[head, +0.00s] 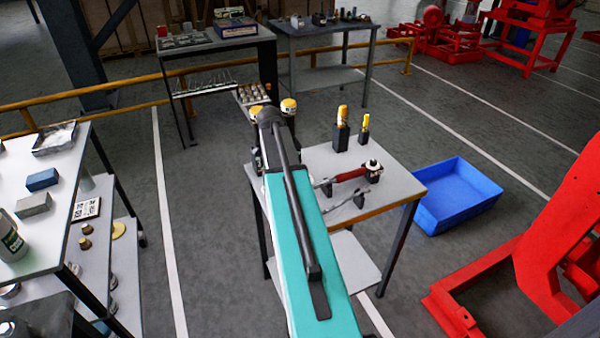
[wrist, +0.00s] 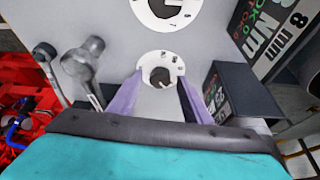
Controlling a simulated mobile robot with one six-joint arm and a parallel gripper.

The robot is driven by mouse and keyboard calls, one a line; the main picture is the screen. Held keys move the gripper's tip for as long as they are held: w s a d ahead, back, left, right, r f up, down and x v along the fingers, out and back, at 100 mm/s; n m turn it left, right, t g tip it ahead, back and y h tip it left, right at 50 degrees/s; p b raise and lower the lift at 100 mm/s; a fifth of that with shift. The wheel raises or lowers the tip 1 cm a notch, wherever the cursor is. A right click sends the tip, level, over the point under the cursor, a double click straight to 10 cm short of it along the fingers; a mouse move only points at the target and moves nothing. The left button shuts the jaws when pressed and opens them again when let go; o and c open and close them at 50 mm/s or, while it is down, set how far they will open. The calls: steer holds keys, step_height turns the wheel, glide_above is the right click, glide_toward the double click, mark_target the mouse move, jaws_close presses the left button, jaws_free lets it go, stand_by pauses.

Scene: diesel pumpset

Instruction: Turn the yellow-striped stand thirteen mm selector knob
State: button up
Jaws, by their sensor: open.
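In the wrist view a small white dial with a dark selector knob (wrist: 160,76) stands out from a grey surface. My gripper (wrist: 159,84) is open, with one purple finger on each side of the knob. I cannot tell whether the fingers touch it. No yellow stripes show around this dial in the wrist view, and its size label is not readable. In the head view my arm hides the gripper and the knob.
A second, larger dial (wrist: 170,10) lies just beyond. A black block (wrist: 242,90) is close on the right, metal tool heads (wrist: 88,60) on the left. A grey table (head: 395,190) holds yellow-topped tools (head: 342,125) and a red-handled tool (head: 350,174). A blue bin (head: 460,195) is on the floor.

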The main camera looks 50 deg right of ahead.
steer(key=shift+r, duration=0.1)
steer(key=b+v, duration=0.1)
steer(key=v, duration=1.2)
steer(key=shift+r, duration=0.25)
steer(key=shift+w+a, duration=0.1)
steer(key=shift+a, duration=0.05)
